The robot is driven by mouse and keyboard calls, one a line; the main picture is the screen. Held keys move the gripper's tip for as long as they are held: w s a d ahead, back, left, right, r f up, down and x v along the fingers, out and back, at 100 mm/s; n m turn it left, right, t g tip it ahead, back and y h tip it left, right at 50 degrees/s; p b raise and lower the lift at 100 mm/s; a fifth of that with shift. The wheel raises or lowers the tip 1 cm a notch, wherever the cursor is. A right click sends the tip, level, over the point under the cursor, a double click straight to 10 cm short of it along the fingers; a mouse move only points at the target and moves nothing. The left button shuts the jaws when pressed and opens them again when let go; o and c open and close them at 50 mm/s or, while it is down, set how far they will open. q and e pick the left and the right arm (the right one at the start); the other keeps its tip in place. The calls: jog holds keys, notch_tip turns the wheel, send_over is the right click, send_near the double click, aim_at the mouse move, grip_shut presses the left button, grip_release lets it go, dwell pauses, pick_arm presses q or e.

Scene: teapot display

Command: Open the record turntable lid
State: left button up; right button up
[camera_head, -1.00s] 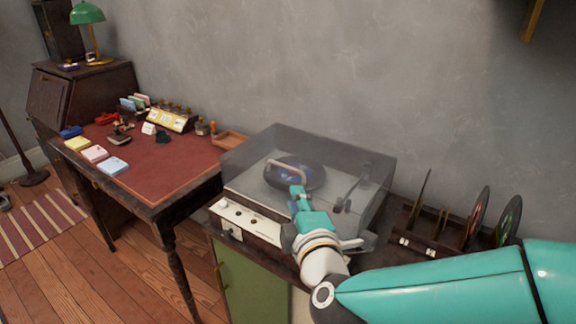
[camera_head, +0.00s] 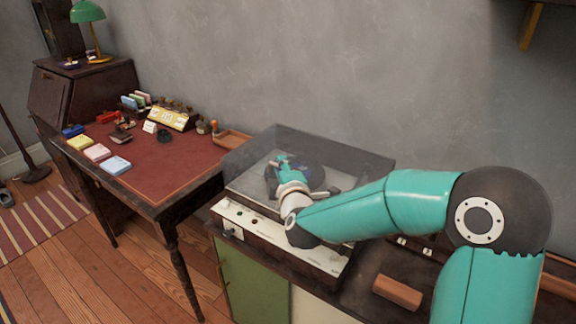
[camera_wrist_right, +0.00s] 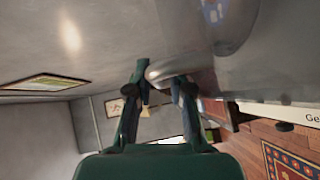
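The record turntable (camera_head: 270,235) stands on a cabinet, with white front controls. Its clear smoky lid (camera_head: 340,150) is down over the platter and a dark record (camera_head: 312,176). My right gripper (camera_head: 281,160) is at the lid's handle, mostly covering it in the head view. In the right wrist view the pale curved handle (camera_wrist_right: 160,71) lies at the fingertips of my right gripper (camera_wrist_right: 162,78). The fingers are spread with a gap between them, and firm contact is not clear. My left gripper is not in view.
A desk with a red top (camera_head: 165,170) stands left of the turntable, with notepads and small items. A brown block (camera_head: 397,292) lies on the cabinet at right. My right arm covers much of the record rack area. The wall (camera_head: 330,70) is behind.

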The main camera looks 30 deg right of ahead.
jog(key=shift+w, duration=0.15)
grip_shut()
